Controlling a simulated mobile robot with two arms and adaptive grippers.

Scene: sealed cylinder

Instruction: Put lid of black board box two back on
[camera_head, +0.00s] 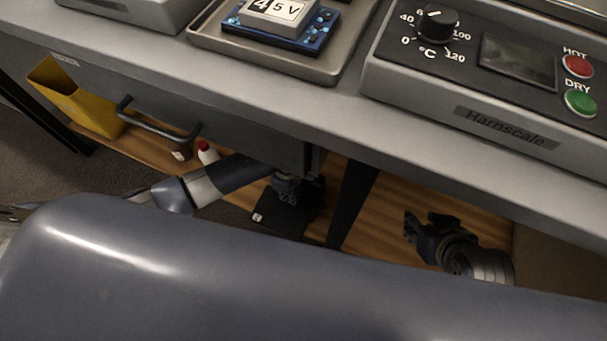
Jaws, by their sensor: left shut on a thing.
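My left gripper (288,187) is below the front edge of the table, shut on a flat black piece (284,220) with a small white label. The piece looks like the lid of the black board box, but the gripper and table edge hide part of it. I cannot make out the box itself. My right gripper (424,229) is at the lower right over the wooden shelf, apart from the black piece. Its fingers are dark and small, and I cannot tell whether they are apart.
The grey table (300,110) carries a metal tray (215,45) with a blue circuit board (318,38) and a Harnscale device (480,95). Below are a wooden shelf (385,215), a yellow holder (75,100), a red-capped white bottle (207,153) and a dark table leg (352,200).

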